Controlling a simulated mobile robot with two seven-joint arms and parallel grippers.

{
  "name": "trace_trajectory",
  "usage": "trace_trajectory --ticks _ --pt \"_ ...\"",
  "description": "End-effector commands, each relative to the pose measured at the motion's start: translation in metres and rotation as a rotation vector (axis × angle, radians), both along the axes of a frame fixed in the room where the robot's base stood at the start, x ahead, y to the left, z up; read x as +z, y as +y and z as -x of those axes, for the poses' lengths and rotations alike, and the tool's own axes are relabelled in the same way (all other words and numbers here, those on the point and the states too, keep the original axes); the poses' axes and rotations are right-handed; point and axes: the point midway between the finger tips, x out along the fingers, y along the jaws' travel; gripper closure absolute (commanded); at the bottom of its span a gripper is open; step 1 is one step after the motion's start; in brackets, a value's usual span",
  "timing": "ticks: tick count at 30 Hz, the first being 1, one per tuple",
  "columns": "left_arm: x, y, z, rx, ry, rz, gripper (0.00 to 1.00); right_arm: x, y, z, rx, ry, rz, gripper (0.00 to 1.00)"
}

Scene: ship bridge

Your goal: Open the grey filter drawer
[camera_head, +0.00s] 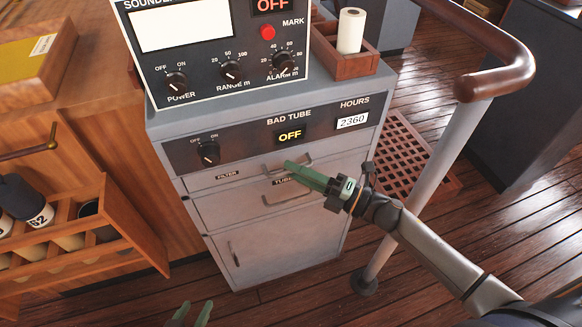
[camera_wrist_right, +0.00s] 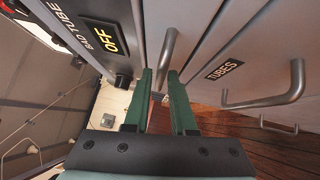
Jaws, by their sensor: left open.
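The grey filter drawer (camera_head: 205,183) is the shallow top drawer of the grey cabinet, labelled FILTER, and its front looks flush. Its bar handle (camera_head: 306,158) is partly hidden by my right gripper. My right gripper (camera_head: 290,166) reaches it from the right, green fingertips at the handle. In the right wrist view the green fingers (camera_wrist_right: 158,85) are a little apart, with the handle (camera_wrist_right: 168,50) at their tips. I cannot tell whether they grip it. My left gripper (camera_head: 191,314) is open at the bottom edge, low and away from the cabinet.
The TUBES drawer (camera_head: 230,212) with its own handle (camera_head: 286,196) sits just below. A door (camera_head: 255,250) is under that. A brown-topped rail (camera_head: 420,170) stands right of the cabinet. A wooden rack (camera_head: 90,240) with cylinders is at left. Floor in front is clear.

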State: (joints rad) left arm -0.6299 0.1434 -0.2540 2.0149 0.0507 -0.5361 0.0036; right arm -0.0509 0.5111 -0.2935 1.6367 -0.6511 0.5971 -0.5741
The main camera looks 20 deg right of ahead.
Motion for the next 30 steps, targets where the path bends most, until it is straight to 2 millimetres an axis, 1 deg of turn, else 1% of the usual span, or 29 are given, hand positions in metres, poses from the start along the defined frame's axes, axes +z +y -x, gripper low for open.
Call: trace_trajectory --ticks 4,13,14,18,20,30 --pt "0.0003 -0.0002 -0.0002 0.000 0.000 0.000 0.50 0.0019 0.0082 -0.0074 0.001 0.000 0.000 0.76" --pt "0.0010 -0.0006 -0.0017 -0.001 -0.003 0.001 0.50 0.0015 0.0098 -0.0087 0.000 0.001 0.000 0.76" --pt "0.0010 -0.0006 -0.0017 -0.001 -0.003 0.001 0.50 0.0015 0.0098 -0.0087 0.000 0.001 0.000 0.78" --pt "0.0010 -0.0007 -0.0017 -0.001 -0.003 0.001 0.50 0.0015 0.0097 -0.0085 0.000 0.001 0.000 0.94" --pt "0.0009 -0.0008 -0.0016 -0.001 -0.003 0.001 0.50 0.0015 0.0097 -0.0085 0.000 0.001 0.000 1.00" --pt "0.0007 -0.0006 -0.0014 -0.001 -0.003 0.001 0.50 0.0014 0.0095 -0.0083 0.000 0.001 0.001 1.00"
